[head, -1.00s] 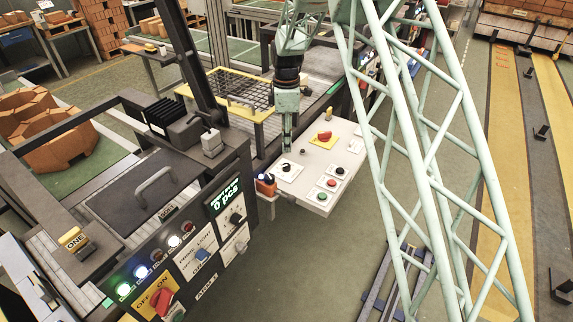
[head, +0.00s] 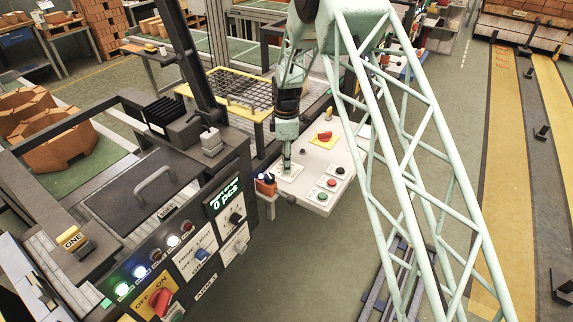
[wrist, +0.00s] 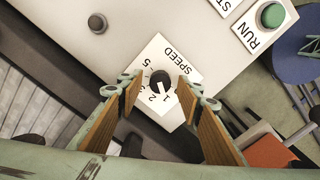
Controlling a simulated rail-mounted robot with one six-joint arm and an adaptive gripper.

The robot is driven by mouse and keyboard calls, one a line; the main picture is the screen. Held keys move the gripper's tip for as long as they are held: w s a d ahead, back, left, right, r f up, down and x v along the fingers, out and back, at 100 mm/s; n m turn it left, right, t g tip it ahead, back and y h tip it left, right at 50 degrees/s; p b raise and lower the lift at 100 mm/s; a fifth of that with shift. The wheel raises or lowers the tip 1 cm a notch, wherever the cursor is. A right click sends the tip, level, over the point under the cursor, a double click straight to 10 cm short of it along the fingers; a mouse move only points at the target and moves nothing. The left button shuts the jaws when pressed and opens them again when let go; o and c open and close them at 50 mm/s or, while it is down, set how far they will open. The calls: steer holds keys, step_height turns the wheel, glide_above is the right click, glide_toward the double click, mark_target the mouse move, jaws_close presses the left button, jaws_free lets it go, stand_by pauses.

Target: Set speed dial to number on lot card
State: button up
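The speed dial (wrist: 160,82) is a round black knob on a white plate (wrist: 177,57) marked SPEED with numbers around it. In the wrist view its pale pointer mark seems to face the numbers 1 and 2, but the exact setting is hard to tell. My gripper (wrist: 159,94) is open, with its wood-coloured fingers on either side of the knob; contact cannot be seen. In the head view my gripper (head: 287,166) is over the same plate (head: 292,174) and hides the dial. I cannot make out a lot card with a number.
The white panel (head: 338,163) also has a red knob on yellow (head: 325,136) and red and green buttons, including a green RUN button (wrist: 272,15). An orange box (head: 265,184) stands close left of the dial.

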steer(key=shift+f, duration=0.25)
steer(key=c, duration=0.8)
steer(key=shift+m, duration=0.5)
steer(key=shift+c, duration=0.2)
steer(key=m+b, duration=0.1)
steer(key=m, duration=0.9)
steer(key=shift+m+b, duration=0.3)
steer(key=shift+b, duration=0.05)
steer(key=m, duration=0.5)
steer(key=shift+s+m, duration=0.1)
steer(key=shift+m, duration=0.3)
steer(key=m, duration=0.6)
steer(key=shift+b, duration=0.35)
steer(key=shift+m, duration=0.3)
